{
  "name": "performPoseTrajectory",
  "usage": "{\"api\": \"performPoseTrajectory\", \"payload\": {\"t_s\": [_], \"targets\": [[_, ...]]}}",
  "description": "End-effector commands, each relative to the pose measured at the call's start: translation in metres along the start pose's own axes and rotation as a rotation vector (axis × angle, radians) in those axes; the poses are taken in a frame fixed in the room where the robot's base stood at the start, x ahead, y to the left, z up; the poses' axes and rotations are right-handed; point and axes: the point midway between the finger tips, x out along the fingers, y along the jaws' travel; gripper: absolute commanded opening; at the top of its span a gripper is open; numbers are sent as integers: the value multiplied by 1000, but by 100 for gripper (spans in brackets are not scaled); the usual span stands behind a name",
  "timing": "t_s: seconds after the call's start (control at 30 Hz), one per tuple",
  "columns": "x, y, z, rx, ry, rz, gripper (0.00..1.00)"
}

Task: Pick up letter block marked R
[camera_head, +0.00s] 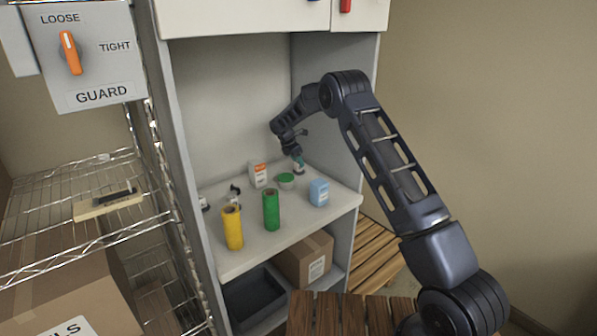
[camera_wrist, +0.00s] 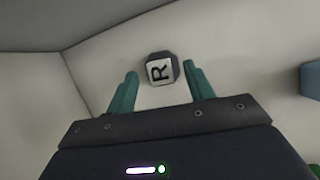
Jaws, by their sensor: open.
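The letter block marked R (camera_wrist: 161,69) is a small block with a white face, a black R and dark grey sides. In the wrist view it sits on the pale shelf surface, framed between the two green fingertips of my open gripper (camera_wrist: 160,74). The fingers do not close on it, and I cannot tell how far beyond the tips it lies. In the head view my gripper (camera_head: 298,160) points down at the back right of the shelf (camera_head: 245,255). The block is too small and too close to the fingers there to make out clearly.
A green bowl (camera_head: 285,181), an orange-and-white box (camera_head: 258,174) and a blue carton (camera_head: 319,192) stand near my gripper. Green (camera_head: 271,211) and yellow (camera_head: 232,228) cylinders stand at the front. The cabinet's back and right walls are close behind my gripper.

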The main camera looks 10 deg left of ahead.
Motion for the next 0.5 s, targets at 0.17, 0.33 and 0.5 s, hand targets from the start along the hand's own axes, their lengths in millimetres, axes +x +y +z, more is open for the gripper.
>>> {"api": "performPoseTrajectory", "payload": {"t_s": [0.17, 0.33, 0.5], "targets": [[22, 0, 0, 0, 0, -1, 53], [24, 0, 0, 0, 1, 0, 53], [24, 0, 0, 0, 1, 0, 33]]}}
